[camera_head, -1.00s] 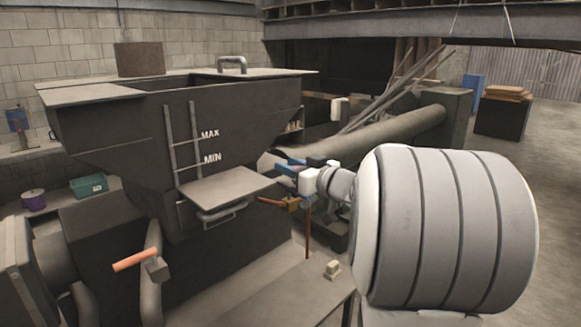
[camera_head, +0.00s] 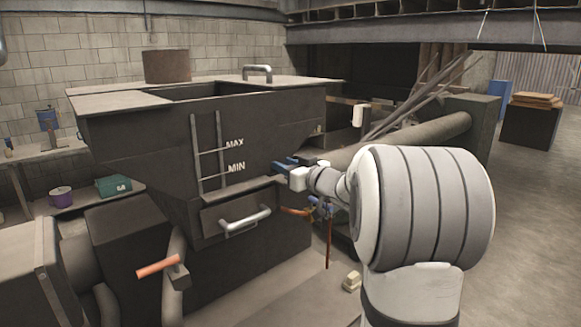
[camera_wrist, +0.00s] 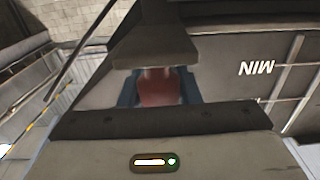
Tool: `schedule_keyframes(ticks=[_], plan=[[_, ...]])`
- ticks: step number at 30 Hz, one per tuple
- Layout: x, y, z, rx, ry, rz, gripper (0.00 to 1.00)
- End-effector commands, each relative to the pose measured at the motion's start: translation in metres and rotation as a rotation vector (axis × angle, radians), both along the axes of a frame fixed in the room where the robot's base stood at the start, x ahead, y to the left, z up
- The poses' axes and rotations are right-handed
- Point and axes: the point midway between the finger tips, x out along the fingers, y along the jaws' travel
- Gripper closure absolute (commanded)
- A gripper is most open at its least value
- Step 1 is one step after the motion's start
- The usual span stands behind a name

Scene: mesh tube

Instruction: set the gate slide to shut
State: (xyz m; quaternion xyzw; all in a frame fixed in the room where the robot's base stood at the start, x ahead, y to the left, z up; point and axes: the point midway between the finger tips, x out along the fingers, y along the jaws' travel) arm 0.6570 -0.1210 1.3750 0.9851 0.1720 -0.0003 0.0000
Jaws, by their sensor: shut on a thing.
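My gripper (camera_head: 281,168), with blue fingers, is at the right end of the dark hopper's (camera_head: 270,125) sloping front, below the MIN mark. In the wrist view my gripper (camera_wrist: 158,92) is shut on a red-brown grip (camera_wrist: 157,88), which sits between the blue fingers. A dark plate (camera_wrist: 153,42) shows just beyond the grip. In the head view the grip is hidden by the fingers, so I cannot tell how far the gate slide is in. A dark front panel (camera_head: 212,222) with a pale bar handle (camera_head: 247,222) is below the MIN mark.
An orange-handled lever (camera_head: 158,267) stands at the hopper's lower left. A blue valve (camera_head: 320,208) and an orange-brown lever (camera_head: 296,211) are just below my gripper. A thick pipe (camera_head: 420,138) runs behind my arm. Open floor (camera_head: 510,230) lies to the right.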

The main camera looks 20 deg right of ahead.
Motion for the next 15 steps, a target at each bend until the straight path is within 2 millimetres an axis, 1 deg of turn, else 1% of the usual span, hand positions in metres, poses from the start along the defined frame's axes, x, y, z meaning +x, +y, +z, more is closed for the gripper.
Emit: schedule_keyframes(ticks=[2,3,10,15], plan=[[0.0005,0.0007,0.0027,0.001,-0.005,0.001,1.00],[0.0005,0.0008,0.0027,0.001,-0.005,0.002,0.67],[0.0001,0.0009,0.0020,0.000,-0.004,0.002,0.48],[0.0001,0.0015,0.0016,0.000,-0.003,0.003,0.48]])
